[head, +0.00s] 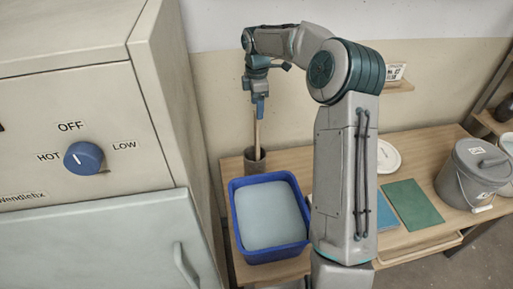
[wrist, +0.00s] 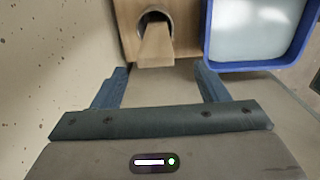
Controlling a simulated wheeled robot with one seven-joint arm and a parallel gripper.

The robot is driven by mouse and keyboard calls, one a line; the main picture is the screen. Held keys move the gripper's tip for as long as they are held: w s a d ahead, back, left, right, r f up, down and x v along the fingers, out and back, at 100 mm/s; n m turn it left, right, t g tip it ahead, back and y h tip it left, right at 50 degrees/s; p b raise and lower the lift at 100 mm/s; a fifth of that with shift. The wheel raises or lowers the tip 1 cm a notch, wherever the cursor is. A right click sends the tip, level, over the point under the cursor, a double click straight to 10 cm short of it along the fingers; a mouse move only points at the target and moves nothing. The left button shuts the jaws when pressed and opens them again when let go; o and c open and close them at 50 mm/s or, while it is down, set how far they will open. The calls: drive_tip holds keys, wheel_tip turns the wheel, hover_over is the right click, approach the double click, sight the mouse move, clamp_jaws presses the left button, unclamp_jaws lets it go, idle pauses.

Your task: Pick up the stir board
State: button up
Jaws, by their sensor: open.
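The stir board (head: 257,138) is a flat strip of pale wood standing nearly upright in a dark round holder (head: 255,163) on the table. In the wrist view the board (wrist: 155,46) rises toward the camera from the holder (wrist: 143,17). My gripper (head: 260,112) points down above the board in the head view. In the wrist view my gripper (wrist: 160,76) is open, with the board's top end lined up between the two blue fingertips and a gap at each side. I cannot tell whether the fingertips reach past the board's top.
A blue tub (head: 233,222) of pale liquid stands close beside the holder. The wooden table (head: 413,167) also bears a green sheet (head: 413,204), a white disc (head: 387,157) and a grey lidded bucket (head: 470,172). A large beige cabinet (head: 165,120) rises at the left.

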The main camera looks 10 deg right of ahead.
drive_tip(key=f, duration=0.3)
drive_tip(key=f+p, duration=0.1)
drive_tip(key=f, duration=0.4)
drive_tip(key=shift+w+d+f, duration=0.1)
drive_tip(key=shift+w+f, duration=0.2)
drive_tip(key=shift+f, duration=0.1)
drive_tip(key=c, duration=1.3)
drive_tip(key=shift+o, duration=0.2)
drive_tip(key=shift+r, duration=0.15)
wheel_tip(320, 180, up, 20)
drive_tip(key=r+p, duration=0.1)
drive_tip(key=p, duration=0.1)
hover_over(257, 122)
drive_tip(key=w, duration=0.2)
drive_tip(key=shift+w+d+f, duration=0.15)
drive_tip(key=shift+d+f, duration=0.15)
drive_tip(key=shift+f, duration=0.05)
drive_tip(key=shift+a, duration=0.1)
